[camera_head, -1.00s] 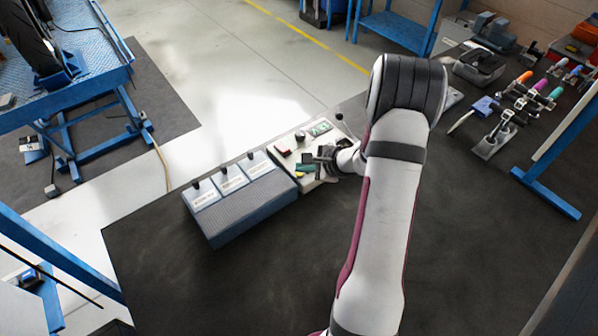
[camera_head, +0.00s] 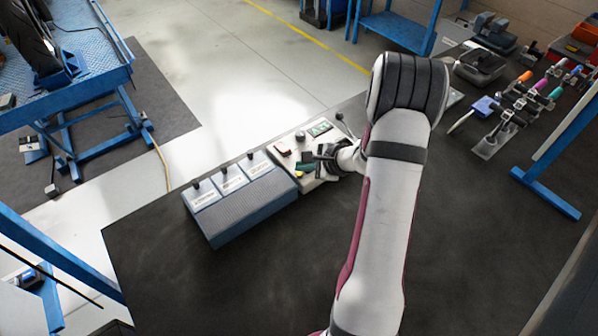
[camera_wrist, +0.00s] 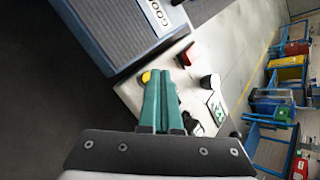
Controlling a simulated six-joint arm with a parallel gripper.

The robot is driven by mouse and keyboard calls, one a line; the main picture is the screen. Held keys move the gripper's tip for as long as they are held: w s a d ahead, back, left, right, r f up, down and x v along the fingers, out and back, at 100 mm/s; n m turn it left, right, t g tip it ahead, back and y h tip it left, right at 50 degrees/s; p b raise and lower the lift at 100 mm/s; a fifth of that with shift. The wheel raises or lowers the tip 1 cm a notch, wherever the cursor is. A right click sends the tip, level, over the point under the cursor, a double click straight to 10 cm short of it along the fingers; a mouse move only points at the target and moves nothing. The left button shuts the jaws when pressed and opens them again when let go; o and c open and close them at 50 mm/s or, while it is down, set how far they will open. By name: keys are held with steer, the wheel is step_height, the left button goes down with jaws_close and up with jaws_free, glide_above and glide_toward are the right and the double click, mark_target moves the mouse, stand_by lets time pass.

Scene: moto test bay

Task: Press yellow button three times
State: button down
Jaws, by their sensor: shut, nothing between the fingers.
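The yellow button (camera_wrist: 146,77) shows at the tips of my gripper (camera_wrist: 158,75) in the wrist view, partly covered by the green fingers. The fingers are shut together with nothing between them. I cannot tell whether the tips touch the button. The button sits on a pale control panel (camera_wrist: 131,92). In the head view the panel (camera_head: 309,180) lies on the dark table beside my gripper (camera_head: 303,172), and my gripper hides part of it.
The panel also carries a red switch (camera_wrist: 187,54), a black knob (camera_wrist: 210,81) and a small green display (camera_head: 320,128). A blue-grey box (camera_head: 245,210) with several labelled levers adjoins the panel's left. Tools (camera_head: 515,105) stand at the right. The front table is clear.

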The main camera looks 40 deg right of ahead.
steer(key=shift+r, duration=0.3)
steer(key=shift+r, duration=2.5)
stand_by(0.6)
step_height(320, 180, up, 4)
steer(key=shift+f, duration=0.1)
steer(key=shift+f, duration=0.15)
steer(key=shift+f, duration=4.3)
steer(key=shift+f, duration=0.1)
